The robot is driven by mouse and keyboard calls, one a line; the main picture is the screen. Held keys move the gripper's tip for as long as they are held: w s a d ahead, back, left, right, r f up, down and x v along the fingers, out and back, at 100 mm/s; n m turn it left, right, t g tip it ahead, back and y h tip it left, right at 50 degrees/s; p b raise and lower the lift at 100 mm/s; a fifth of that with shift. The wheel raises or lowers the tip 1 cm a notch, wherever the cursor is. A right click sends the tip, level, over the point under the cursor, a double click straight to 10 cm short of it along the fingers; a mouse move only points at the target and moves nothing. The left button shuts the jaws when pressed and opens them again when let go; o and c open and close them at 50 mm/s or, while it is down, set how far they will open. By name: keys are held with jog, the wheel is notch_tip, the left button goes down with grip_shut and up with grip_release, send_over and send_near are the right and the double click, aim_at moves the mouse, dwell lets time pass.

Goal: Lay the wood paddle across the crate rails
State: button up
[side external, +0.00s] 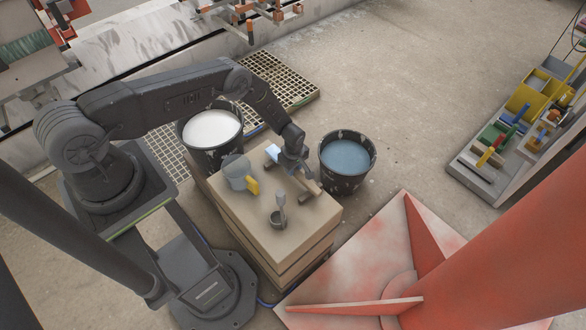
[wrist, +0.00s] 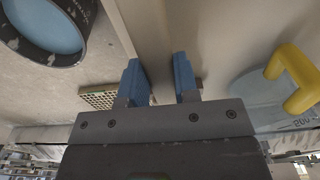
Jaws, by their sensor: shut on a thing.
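I cannot tell whether the paddle touches the crate top. The rails cannot be made out clearly.
A pitcher with a yellow handle (side external: 236,172) and a small cup with an upright handle (side external: 278,218) stand on the crate. A white-filled bucket (side external: 211,129) stands behind it and a blue-filled bucket (side external: 346,158) to its right. A red post base (side external: 375,255) lies to the front right.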

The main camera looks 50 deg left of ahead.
jog(key=shift+f, duration=0.55)
jog(key=shift+f, duration=0.15)
jog(key=o, duration=0.9)
jog(key=shift+o, duration=0.2)
